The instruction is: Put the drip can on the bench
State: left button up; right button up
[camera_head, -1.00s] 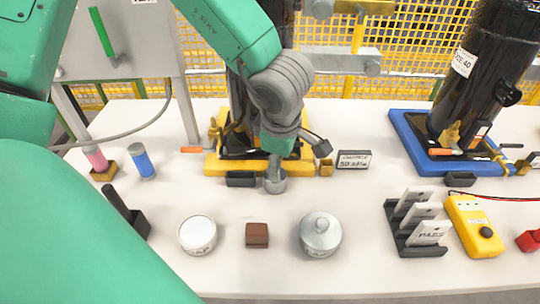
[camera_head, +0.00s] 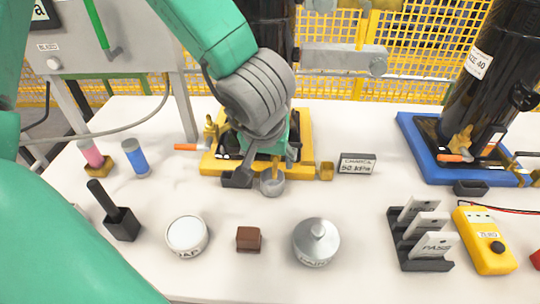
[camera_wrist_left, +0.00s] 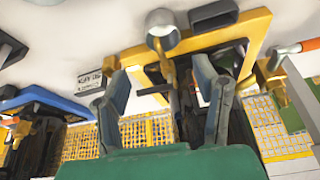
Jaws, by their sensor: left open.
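The small grey cup that looks like the drip can (camera_head: 272,186) is at the front edge of the left yellow pallet (camera_head: 208,166). Whether it hangs or rests on the white bench (camera_head: 340,205) I cannot tell. In the left wrist view the can (camera_wrist_left: 162,32) is at the top, with a brass-coloured part at its mouth. My left gripper (camera_head: 266,160) is over the pallet, just behind the can. In the left wrist view its fingers (camera_wrist_left: 163,70) are spread, with a thin stem from the can between them. Any contact is unclear. My right gripper is out of view.
A small black tray (camera_head: 237,180) sits left of the can, and a pressure sign (camera_head: 357,163) stands to its right. A white round tin (camera_head: 187,236), brown block (camera_head: 249,239) and lidded grey pot (camera_head: 316,242) stand in front. A blue pallet (camera_head: 420,160) holds a black cylinder.

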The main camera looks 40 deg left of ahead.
pick_arm(q)
jog(key=b, duration=0.6)
send_near(272, 180)
jog(key=x, duration=0.5)
jog(key=shift+s+d+f, duration=0.25)
jog(key=shift+d+f, duration=0.1)
jog(key=shift+f, duration=0.1)
jog(key=shift+w+a+f, duration=0.2)
jog(key=shift+f, duration=0.25)
jog(key=shift+d, duration=0.1)
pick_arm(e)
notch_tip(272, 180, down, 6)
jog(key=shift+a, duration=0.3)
pick_arm(q)
jog(key=shift+d, duration=0.1)
jog(key=shift+c, duration=0.8)
jog(key=c, duration=0.7)
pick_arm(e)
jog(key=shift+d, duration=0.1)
